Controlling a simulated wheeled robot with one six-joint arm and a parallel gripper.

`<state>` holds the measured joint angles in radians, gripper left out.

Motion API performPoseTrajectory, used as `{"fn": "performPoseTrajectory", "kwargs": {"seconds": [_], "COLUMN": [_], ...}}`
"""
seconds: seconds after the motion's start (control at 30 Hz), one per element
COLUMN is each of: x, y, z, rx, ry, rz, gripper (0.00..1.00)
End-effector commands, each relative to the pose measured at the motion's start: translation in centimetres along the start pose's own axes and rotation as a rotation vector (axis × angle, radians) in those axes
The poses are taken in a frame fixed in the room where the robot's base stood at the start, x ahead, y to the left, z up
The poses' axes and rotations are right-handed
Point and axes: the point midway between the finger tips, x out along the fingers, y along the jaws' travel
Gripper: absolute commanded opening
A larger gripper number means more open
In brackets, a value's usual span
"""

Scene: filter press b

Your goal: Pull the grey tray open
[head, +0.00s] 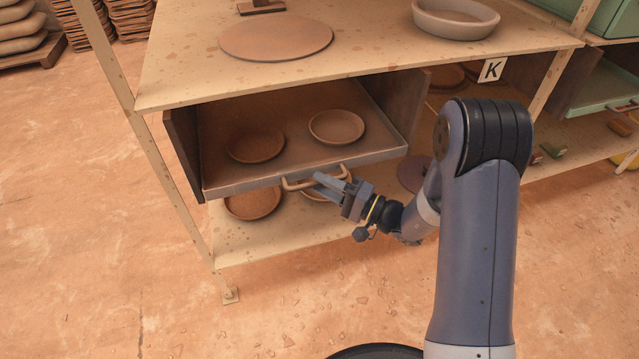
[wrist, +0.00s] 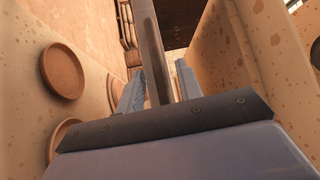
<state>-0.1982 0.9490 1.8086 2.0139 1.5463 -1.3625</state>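The grey tray (head: 225,187) sits in a dark-sided bay below the top shelf, its bottom rusty brown and its front rim grey. It carries two brown dishes (head: 257,145) (head: 337,127). A brown bar handle (head: 290,186) is on the middle of its front. My gripper (head: 322,182) is at the right part of this handle. In the wrist view my two fingers (wrist: 160,85) stand apart, with a long grey-brown bar (wrist: 152,50) between them and gaps showing beside it. Whether the fingers touch the handle is hidden.
Brown dishes (head: 252,201) stand on the lower shelf under the tray. The top shelf (head: 190,70) holds a flat disc (head: 276,37) and a pale bowl (head: 456,18). A K sign (head: 492,70) is at the right. A shelf post (head: 165,170) stands left. The floor in front is clear.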

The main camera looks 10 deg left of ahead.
Motion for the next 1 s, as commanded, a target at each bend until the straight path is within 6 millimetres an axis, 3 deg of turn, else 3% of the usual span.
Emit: {"fn": "performPoseTrajectory", "kwargs": {"seconds": [0.17,0.43,0.87,1.0], "x": [1.24,1.36,1.33,1.32], "y": [0.00,-0.02,-0.01,0.00], "z": [0.02,-0.01,-0.01,-0.01], "rx": [0.000,0.001,0.001,0.001], "ry": [0.000,0.001,0.001,0.001], "rz": [0.000,0.000,0.000,0.000], "gripper": [0.34,0.34,0.00,0.00]}}
